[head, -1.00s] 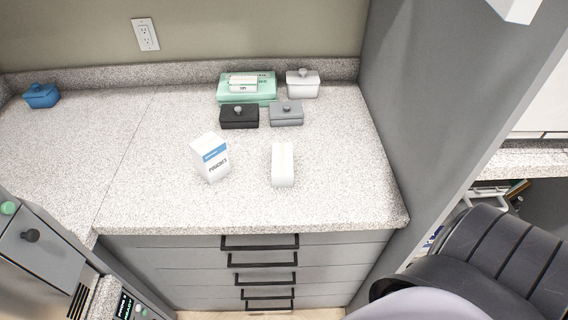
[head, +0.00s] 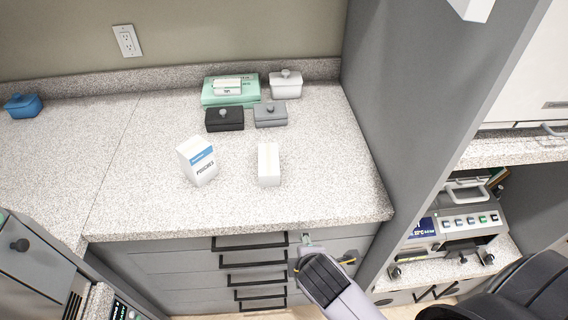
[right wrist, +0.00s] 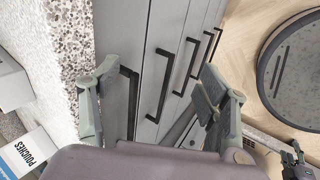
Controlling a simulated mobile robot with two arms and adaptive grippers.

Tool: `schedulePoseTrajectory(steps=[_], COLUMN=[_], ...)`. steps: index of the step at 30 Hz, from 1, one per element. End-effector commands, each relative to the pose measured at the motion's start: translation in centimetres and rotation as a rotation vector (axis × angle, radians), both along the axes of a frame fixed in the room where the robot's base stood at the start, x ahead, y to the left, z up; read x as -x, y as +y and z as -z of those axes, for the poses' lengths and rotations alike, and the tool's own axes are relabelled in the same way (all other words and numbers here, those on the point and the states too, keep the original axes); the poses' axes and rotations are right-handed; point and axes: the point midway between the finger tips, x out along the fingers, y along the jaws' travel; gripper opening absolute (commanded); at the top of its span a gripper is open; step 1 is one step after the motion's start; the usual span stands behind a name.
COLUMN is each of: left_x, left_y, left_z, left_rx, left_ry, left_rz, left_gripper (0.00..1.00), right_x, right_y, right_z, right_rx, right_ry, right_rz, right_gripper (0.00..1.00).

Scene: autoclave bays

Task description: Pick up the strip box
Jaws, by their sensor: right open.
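A plain white upright box (head: 269,165) stands on the speckled counter, right of a white and blue box (head: 198,162) lettered POUCHES. A small white box (head: 227,87) lies on a green box (head: 245,95) at the back. I cannot read which one is the strip box. My right gripper (head: 325,254) is open and empty, in front of the counter's front edge by the top drawers, apart from the boxes. In the right wrist view its fingers (right wrist: 155,98) are spread, with the plain box (right wrist: 12,82) and the pouches box (right wrist: 24,156) at the left edge. My left gripper is not in view.
Black (head: 224,118), grey (head: 270,115) and white (head: 286,84) lidded containers stand behind the boxes; a blue one (head: 23,106) is far left. A grey panel (head: 400,110) bounds the counter on the right. Drawer handles (head: 250,242) jut out below. The front counter is clear.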

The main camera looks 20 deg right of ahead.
Motion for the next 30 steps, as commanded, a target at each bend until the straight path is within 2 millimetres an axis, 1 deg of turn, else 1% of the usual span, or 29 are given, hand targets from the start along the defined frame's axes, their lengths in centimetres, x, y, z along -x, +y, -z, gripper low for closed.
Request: schedulePoseTrajectory(steps=[1, 2, 3, 8, 11, 15, 18, 21, 25, 28, 30], left_x=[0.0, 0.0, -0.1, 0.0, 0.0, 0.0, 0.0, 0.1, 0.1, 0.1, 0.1], left_y=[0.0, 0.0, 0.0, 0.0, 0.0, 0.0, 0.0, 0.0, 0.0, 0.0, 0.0], left_z=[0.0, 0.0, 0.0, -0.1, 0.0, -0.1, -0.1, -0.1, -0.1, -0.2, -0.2], left_rx=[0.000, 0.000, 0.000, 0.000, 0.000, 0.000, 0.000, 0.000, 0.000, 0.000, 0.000], left_ry=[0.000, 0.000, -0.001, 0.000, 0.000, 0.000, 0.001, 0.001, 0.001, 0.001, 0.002], left_rz=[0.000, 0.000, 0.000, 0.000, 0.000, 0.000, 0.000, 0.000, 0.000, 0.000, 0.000], left_gripper=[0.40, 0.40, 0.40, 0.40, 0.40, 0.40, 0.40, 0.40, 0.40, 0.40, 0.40], right_x=[0.0, -0.2, -0.6, -2.7, -4.4, -6.8, -8.0, -8.7, -9.2, -10.2, -11.3], right_y=[0.0, 0.0, 0.1, 0.9, 1.7, 3.2, 4.1, 4.9, 5.2, 4.9, 4.5], right_z=[-2.0, -2.9, -3.6, -5.6, -7.3, -10.3, -12.4, -13.8, -14.6, -14.4, -13.9], right_rx=[0.026, 0.059, 0.106, 0.329, 0.520, 0.865, 1.094, 1.254, 1.354, 1.371, 1.369], right_ry=[-0.020, -0.030, -0.039, -0.076, -0.099, -0.117, -0.108, -0.094, -0.079, -0.073, -0.073], right_rz=[-0.032, -0.067, -0.120, -0.348, -0.517, -0.773, -0.910, -0.995, -1.042, -1.049, -1.048], right_gripper=[0.69, 0.69, 0.69, 0.69, 0.69, 0.69, 0.69, 0.69, 0.69, 0.69, 0.69])
